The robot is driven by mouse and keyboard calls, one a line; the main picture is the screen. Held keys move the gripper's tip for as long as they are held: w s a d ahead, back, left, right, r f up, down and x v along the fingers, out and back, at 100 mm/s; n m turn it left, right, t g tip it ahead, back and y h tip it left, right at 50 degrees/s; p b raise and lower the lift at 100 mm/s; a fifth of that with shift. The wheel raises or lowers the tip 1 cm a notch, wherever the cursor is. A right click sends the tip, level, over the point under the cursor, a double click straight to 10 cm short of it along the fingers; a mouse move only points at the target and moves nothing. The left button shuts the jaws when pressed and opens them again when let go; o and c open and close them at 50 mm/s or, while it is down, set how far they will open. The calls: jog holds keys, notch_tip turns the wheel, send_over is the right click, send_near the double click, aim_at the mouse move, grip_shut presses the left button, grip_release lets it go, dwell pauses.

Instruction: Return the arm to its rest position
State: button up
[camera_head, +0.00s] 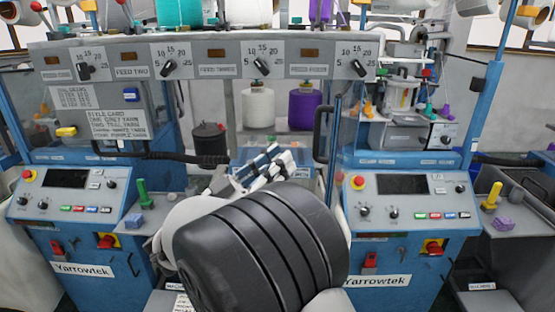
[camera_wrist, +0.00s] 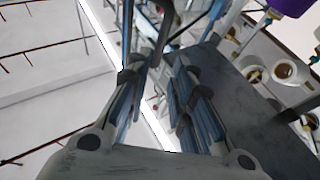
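My gripper (camera_head: 270,165) is at the middle of the head view, in front of the blue-framed gap between two knitting machines. My dark, ribbed arm link covers much of the lower middle. In the wrist view my gripper (camera_wrist: 160,80) has its two fingers apart, with nothing seen between them. The wrist camera looks up past the fingers toward a pale ceiling.
Blue Yarrowtek consoles stand at left (camera_head: 72,205) and right (camera_head: 408,205). A grey feed panel (camera_head: 215,56) with dials spans above. A white cone (camera_head: 258,105) and a purple cone (camera_head: 304,106) stand behind my gripper. A black hose (camera_head: 185,158) runs at left.

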jog(key=w+d+r+n+t+y, duration=0.3)
jog(key=w+r+n+t+y, duration=0.25)
jog(key=w+y, duration=0.4)
jog(key=s+d+f+n+g+y, duration=0.1)
jog(key=s+d+f+g+y, duration=0.2)
jog(key=s, duration=0.9)
jog(key=s+d+f+n+g+y, duration=0.2)
jog(key=s+f+g, duration=0.4)
jog(key=s+f, duration=0.4)
jog(key=s+d+f+n+g+y, duration=0.2)
jog(key=s+d+f+g+y, duration=0.2)
jog(key=s, duration=1.2)
notch_tip(320, 180, down, 4)
jog(key=shift+s+d+r+g, duration=0.25)
jog(key=shift+d+g, duration=0.1)
jog(key=shift+d, duration=0.5)
